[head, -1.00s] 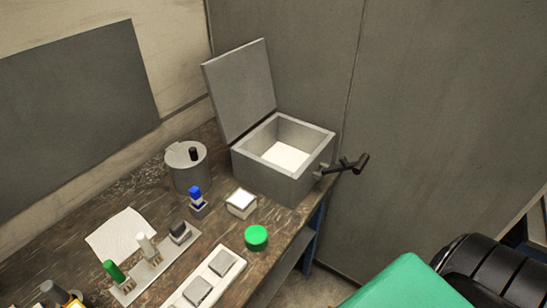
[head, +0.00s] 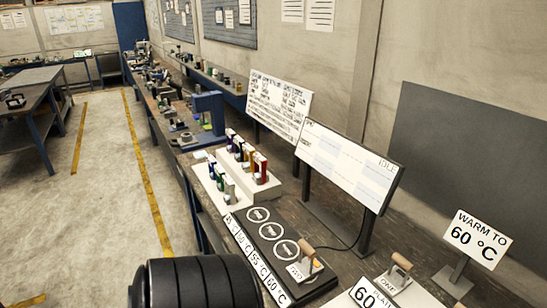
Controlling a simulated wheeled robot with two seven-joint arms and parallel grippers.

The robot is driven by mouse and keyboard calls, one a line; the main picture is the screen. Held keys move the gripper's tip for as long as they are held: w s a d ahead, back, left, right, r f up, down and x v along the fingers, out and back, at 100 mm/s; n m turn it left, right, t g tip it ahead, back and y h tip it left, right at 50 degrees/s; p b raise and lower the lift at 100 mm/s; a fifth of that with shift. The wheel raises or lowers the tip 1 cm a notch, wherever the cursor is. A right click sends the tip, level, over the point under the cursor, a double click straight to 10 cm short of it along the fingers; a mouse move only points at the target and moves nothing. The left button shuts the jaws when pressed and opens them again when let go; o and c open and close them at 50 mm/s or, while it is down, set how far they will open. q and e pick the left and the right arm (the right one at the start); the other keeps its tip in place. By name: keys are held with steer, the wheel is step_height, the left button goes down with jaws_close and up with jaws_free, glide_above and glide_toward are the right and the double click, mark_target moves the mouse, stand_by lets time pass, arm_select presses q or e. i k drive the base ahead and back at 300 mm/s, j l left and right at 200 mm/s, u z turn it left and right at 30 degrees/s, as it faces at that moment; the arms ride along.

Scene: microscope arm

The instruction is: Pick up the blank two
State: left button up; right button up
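The blank marked "TWO" (head: 303,270) is a pale block with a wooden handle, low in the head view right of centre. It sits at the near end of a dark plate (head: 262,227) with round marked spots, edged by a strip of temperature labels. A similar handled block marked "ONE" (head: 392,281) stands to its right, by a white "60" label. Neither gripper shows in the head view, so nothing can be seen touching the blank.
A rack of coloured bottles (head: 250,178) stands behind the plate. A screen reading "IDLE" (head: 347,165) and a "WARM TO 60 °C" sign (head: 477,238) stand on the right. A black ribbed part, probably mine, fills the bottom left. Floor (head: 85,215) is open at left.

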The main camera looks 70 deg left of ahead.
mark_target(307, 268)
steer(key=j+u, duration=0.2)
steer(key=u, duration=1.55)
